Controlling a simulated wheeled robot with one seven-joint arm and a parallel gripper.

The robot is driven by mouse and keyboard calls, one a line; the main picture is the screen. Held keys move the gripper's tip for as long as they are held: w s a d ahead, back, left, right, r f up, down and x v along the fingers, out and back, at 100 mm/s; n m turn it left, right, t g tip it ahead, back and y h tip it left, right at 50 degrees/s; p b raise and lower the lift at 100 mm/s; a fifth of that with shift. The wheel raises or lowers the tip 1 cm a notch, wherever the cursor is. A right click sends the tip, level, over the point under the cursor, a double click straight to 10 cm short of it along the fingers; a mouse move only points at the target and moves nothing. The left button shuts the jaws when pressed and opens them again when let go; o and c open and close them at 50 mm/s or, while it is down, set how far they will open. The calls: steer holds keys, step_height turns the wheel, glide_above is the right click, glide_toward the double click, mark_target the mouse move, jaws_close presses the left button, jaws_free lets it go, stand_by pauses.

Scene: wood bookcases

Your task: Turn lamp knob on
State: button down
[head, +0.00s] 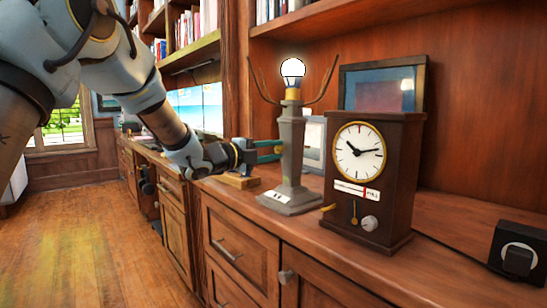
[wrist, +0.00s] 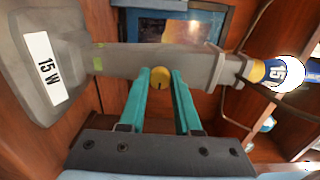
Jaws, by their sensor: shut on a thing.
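The grey lamp (head: 291,150) stands upright on the wooden counter, with a bare bulb (head: 292,72) on top that looks bright white. In the wrist view the lamp (wrist: 130,62) lies sideways, with a "15 W" label on its base. The small round yellow knob (wrist: 160,76) sits on the lamp's post. My gripper (head: 278,150) reaches the post from the left. In the wrist view its teal fingers (wrist: 162,88) are shut on the knob, one on each side.
A dark wooden clock (head: 400,190) stands close to the lamp's right. A framed picture (head: 345,90) is behind it. A small wooden block (head: 237,181) lies below my gripper. A black socket box (head: 517,252) is at far right. Bare counter lies in front of the socket box.

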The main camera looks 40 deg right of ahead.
stand_by(0.3)
steer(key=c, duration=0.6)
jaws_free()
steer(key=a, duration=1)
steer(key=shift+w+a, duration=0.3)
steer(key=shift+a, duration=0.1)
